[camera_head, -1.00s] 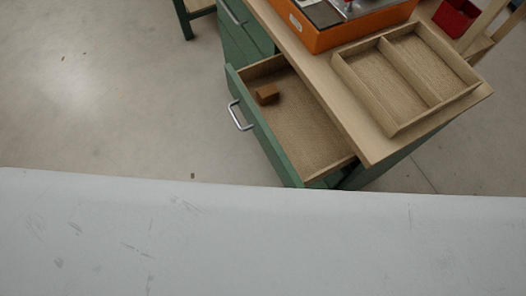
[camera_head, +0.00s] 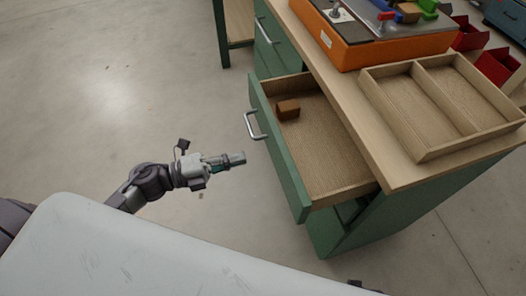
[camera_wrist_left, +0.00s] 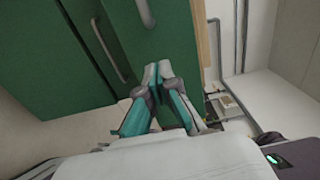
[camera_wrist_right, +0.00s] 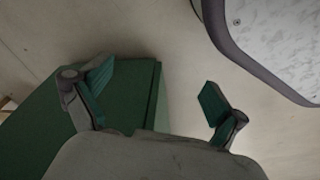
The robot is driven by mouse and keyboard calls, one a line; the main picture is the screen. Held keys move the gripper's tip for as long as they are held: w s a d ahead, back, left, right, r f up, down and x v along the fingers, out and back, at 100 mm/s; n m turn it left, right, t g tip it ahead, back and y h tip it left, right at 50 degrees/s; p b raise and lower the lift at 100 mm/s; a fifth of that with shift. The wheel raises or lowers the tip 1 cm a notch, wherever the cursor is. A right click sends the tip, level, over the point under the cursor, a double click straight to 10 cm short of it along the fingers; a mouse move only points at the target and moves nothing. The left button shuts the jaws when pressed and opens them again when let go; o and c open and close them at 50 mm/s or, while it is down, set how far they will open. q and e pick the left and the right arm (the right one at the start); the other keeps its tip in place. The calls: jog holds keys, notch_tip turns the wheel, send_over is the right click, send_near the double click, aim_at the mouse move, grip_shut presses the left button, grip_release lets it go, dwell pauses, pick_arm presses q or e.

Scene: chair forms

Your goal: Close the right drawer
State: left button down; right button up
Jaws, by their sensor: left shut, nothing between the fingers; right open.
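The right drawer (camera_head: 280,155) stands pulled open from the workbench, with a green front, a wooden inside and a metal handle (camera_head: 254,126). A small brown block (camera_head: 288,109) lies in it. My left gripper (camera_head: 238,158) is shut and empty, in front of the drawer front and apart from it, a little lower than the handle in the picture. In the left wrist view its closed fingers (camera_wrist_left: 157,74) point toward green fronts with handles. My right gripper (camera_wrist_right: 155,88) is open and empty in the right wrist view, with a green panel (camera_wrist_right: 120,110) beyond its fingers.
The bench top (camera_head: 345,103) carries an empty divided wooden tray (camera_head: 420,152) and an orange box (camera_head: 350,48). Another green drawer front with a handle (camera_head: 262,30) is shut, left of the open drawer. Bare floor (camera_head: 100,100) lies left of the bench.

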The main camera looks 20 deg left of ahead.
aim_at(273, 150)
pick_arm(q)
jog(key=x, duration=0.5)
jog(key=shift+w+d, duration=0.25)
jog(key=shift+d, duration=0.05)
jog(key=shift+w+d, duration=0.25)
jog(key=shift+d, duration=0.15)
pick_arm(e)
jog(key=shift+s+d+f, duration=0.1)
jog(key=shift+s+f, duration=0.3)
jog(key=shift+f, duration=0.1)
pick_arm(q)
jog(key=shift+w+d, duration=0.2)
jog(key=shift+d, duration=0.05)
jog(key=p+x, duration=0.2)
jog(key=x, duration=0.5)
jog(key=shift+w+d+r, duration=0.15)
jog(key=shift+w+d, duration=0.05)
jog(key=shift+d, duration=0.1)
jog(key=x, duration=0.7)
jog(key=shift+w+d, duration=0.2)
jog(key=shift+d, duration=0.05)
jog(key=shift+w+d, duration=0.3)
jog(key=shift+d, duration=0.15)
pick_arm(e)
jog(key=s+f, duration=0.4)
jog(key=shift+s+d, duration=0.15)
jog(key=shift+d, duration=0.05)
